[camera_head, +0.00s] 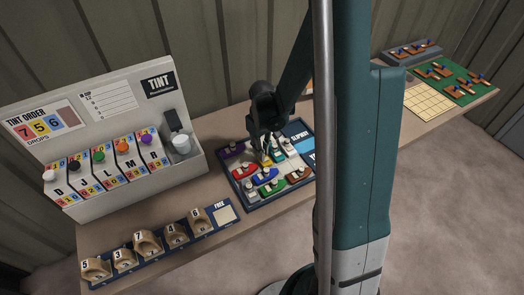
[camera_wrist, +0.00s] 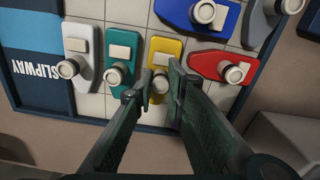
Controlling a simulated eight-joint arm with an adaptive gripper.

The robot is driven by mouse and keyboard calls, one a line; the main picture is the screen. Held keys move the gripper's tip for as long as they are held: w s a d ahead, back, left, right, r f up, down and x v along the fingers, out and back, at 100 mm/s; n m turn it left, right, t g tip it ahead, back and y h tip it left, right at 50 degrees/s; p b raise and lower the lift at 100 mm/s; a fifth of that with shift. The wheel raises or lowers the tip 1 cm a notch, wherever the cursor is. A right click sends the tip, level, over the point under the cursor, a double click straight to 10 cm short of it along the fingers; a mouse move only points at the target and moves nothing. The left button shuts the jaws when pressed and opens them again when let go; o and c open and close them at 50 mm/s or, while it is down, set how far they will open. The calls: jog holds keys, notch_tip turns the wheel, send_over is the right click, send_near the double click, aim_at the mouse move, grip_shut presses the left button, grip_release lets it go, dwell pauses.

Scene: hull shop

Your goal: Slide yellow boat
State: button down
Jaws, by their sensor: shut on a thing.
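The yellow boat (camera_wrist: 166,47) stands in the wrist view between the teal boat (camera_wrist: 119,52) and the red boat (camera_wrist: 222,66). Its round pale peg (camera_wrist: 160,80) is between my fingertips. My gripper (camera_wrist: 162,84) is shut on that peg, with the boat on the gridded tray (camera_wrist: 206,42). In the head view my gripper (camera_head: 265,155) reaches down into the tray and hides most of the yellow boat (camera_head: 266,161). A white boat (camera_wrist: 82,60) lies between the teal boat and the blue SLIPWAY area (camera_wrist: 30,62). A blue boat (camera_wrist: 196,18) lies above the red one.
Purple (camera_head: 234,149), green (camera_head: 271,187) and brown (camera_head: 298,175) boats also crowd the tray. The raised blue rim (camera_wrist: 80,120) bounds it. A TINT dispenser (camera_head: 115,140) and a rack of numbered blocks (camera_head: 150,243) stand to the left. A green board (camera_head: 455,82) is at the far right.

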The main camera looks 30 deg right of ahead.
jog(key=w+b, duration=0.1)
jog(key=w, duration=0.5)
jog(key=shift+w, duration=0.35)
jog(key=c, duration=2.3)
grip_release()
jog(key=shift+w, duration=0.1)
jog(key=shift+r, duration=0.1)
jog(key=shift+r, duration=5.95)
